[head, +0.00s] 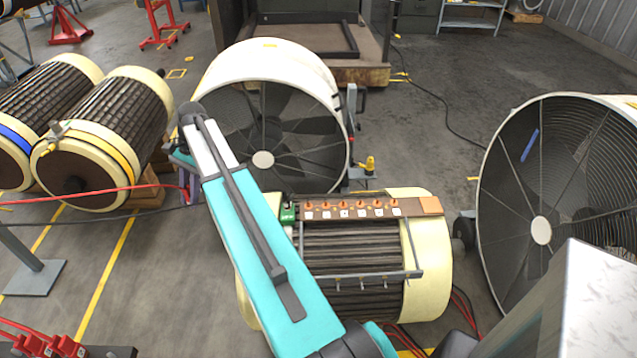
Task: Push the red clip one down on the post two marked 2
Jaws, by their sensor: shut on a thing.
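A brown strip (430,206) lies along the top of the cream-ended rotor in the middle. It carries a row of several orange posts (343,204) with small white labels in front. The marks are too small to read, so I cannot tell which post is 2. Several red clips (66,346) with red cables stand at the lower left edge; I cannot tell which is one. My teal arm reaches up and left across the rotor's left side. My gripper is hidden behind the arm, so I cannot see its jaws or anything in them.
A green block (288,212) sits at the strip's left end. A grey rail (362,277) crosses the rotor's near side. Large fans stand behind (268,118) and right (545,200). A red cable (90,196) crosses the left floor. Other rotors (110,135) lie at left.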

